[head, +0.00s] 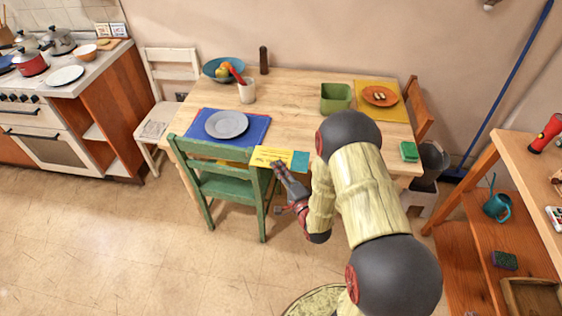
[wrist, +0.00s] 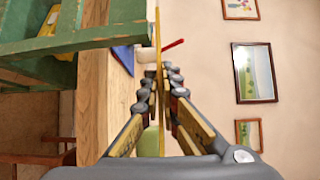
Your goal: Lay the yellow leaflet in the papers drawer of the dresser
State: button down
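The yellow leaflet (head: 271,156) shows in the head view at the table's front edge, beside the green chair's back. In the wrist view it is edge-on, a thin yellow strip (wrist: 158,60) between my fingers. My gripper (head: 276,166) reaches it from the front side of the table. In the wrist view both fingers of my gripper (wrist: 160,90) are closed in on the leaflet from either side. The leaflet appears level and a little above the tabletop. I see no dresser or papers drawer that I can identify in either view.
A flat teal piece (head: 300,161) lies right of the leaflet on the table (head: 290,110). The green chair (head: 225,182) stands close left of my gripper. A shelf unit (head: 477,205) stands at the right. The floor (head: 150,240) at front left is clear.

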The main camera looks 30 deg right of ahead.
jog(key=shift+s+d+r+m+h, duration=0.5)
jog(key=shift+d+h, duration=0.1)
jog(key=shift+h, duration=0.2)
jog(key=shift+s+d+f+h, duration=0.1)
jog(key=shift+s+f+h, duration=0.1)
jog(key=shift+f+h, duration=0.1)
jog(key=s+a+f+y, duration=0.1)
jog(key=s+a+f, duration=0.2)
jog(key=a, duration=0.8)
notch_tip(320, 180, down, 2)
jog(key=shift+s+a+f+n+y, duration=0.15)
jog(key=shift+a+n+y, duration=0.1)
jog(key=shift+n+y, duration=0.15)
